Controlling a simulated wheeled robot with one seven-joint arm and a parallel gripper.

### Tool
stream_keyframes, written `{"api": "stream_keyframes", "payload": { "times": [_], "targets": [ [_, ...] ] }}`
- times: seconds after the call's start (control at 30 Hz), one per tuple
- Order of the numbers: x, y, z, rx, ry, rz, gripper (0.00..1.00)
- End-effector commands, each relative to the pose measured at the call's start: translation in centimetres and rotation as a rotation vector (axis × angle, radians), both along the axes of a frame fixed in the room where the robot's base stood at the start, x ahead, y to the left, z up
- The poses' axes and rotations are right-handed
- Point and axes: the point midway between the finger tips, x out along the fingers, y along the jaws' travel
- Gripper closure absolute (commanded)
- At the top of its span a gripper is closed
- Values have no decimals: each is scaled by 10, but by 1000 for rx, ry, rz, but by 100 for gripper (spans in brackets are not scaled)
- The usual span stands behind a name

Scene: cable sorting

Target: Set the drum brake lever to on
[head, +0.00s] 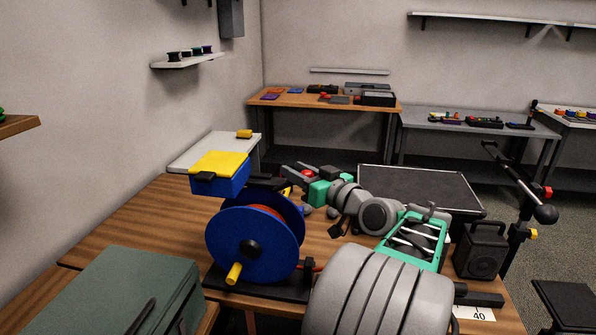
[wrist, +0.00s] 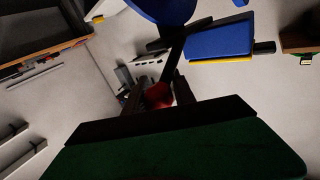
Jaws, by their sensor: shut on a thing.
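The drum (head: 238,245) is a blue cable reel with a yellow crank knob, standing on a black base on the wooden bench in the head view. In the wrist view a red knob on a dark rod, which looks like the brake lever (wrist: 158,95), sits between the dark fingers of my gripper (wrist: 158,98). My gripper (head: 298,174) is shut on it, behind and to the right of the reel in the head view. My arm and the reel hide most of the lever there. No on or off mark is readable.
A blue box with a yellow top (head: 220,172) stands close above the reel. A green-grey case (head: 120,290) is at the front left. A black speaker-like box (head: 482,248) and a dark tray-like panel (head: 420,188) lie to the right.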

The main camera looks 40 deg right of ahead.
Motion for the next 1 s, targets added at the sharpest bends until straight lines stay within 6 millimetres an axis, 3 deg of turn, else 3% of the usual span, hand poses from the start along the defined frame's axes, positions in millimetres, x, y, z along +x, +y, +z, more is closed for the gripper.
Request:
{"api": "stream_keyframes", "payload": {
  "times": [0.3, 1.0],
  "targets": [
    [-1, -2, 0, -1, 0, -3, 100],
    [-2, -3, 0, -2, 1, -7, 100]
  ]
}}
